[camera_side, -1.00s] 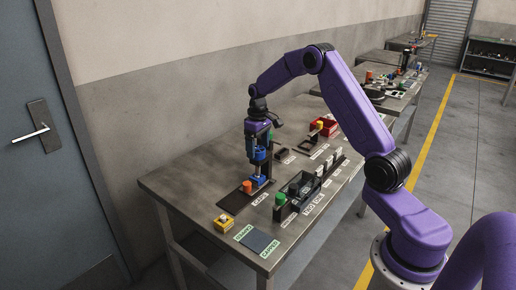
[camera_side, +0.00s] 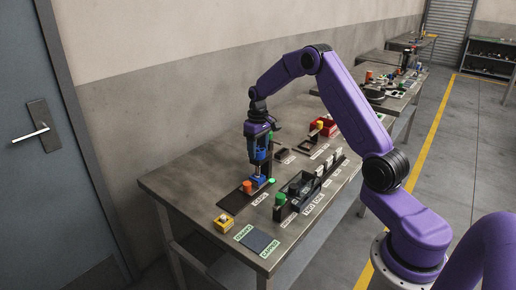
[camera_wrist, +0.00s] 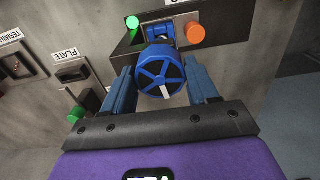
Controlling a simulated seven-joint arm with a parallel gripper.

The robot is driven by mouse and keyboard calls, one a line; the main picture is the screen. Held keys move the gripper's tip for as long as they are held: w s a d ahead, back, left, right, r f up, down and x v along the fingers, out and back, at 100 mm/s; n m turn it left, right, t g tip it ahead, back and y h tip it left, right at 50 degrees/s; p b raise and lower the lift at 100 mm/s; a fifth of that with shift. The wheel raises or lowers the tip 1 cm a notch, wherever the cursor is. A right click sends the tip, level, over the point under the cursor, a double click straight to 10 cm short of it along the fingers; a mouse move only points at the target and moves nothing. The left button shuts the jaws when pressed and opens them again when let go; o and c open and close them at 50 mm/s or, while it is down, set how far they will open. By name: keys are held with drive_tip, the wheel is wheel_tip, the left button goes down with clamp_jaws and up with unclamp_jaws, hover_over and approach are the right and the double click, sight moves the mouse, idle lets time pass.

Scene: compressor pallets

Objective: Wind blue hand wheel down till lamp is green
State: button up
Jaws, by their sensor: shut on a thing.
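The blue hand wheel (camera_wrist: 158,66), with a white mark on its rim, sits between the two blue fingers of my gripper (camera_wrist: 163,82) in the wrist view. My gripper (camera_side: 258,168) is shut on the wheel, pointing down over the fixture in the side view. The lamp (camera_wrist: 132,22) beside the wheel glows green. It also shows green in the side view (camera_side: 271,181), just right of the fingers. The part under the wheel is mostly hidden; a blue block (camera_wrist: 160,32) shows behind it.
An orange knob (camera_wrist: 195,32) is close to the wheel, on the dark base plate (camera_side: 230,203). A green button (camera_side: 280,198) stands on a nearby block. A yellow box (camera_side: 223,224) and a dark pad (camera_side: 262,243) lie toward the near table edge.

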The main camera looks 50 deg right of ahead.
sight(258, 149)
drive_tip(key=o, duration=1.1)
drive_tip(key=shift+c, duration=0.2)
wheel_tip(258, 149, up, 18)
drive_tip(key=shift+f, duration=0.25)
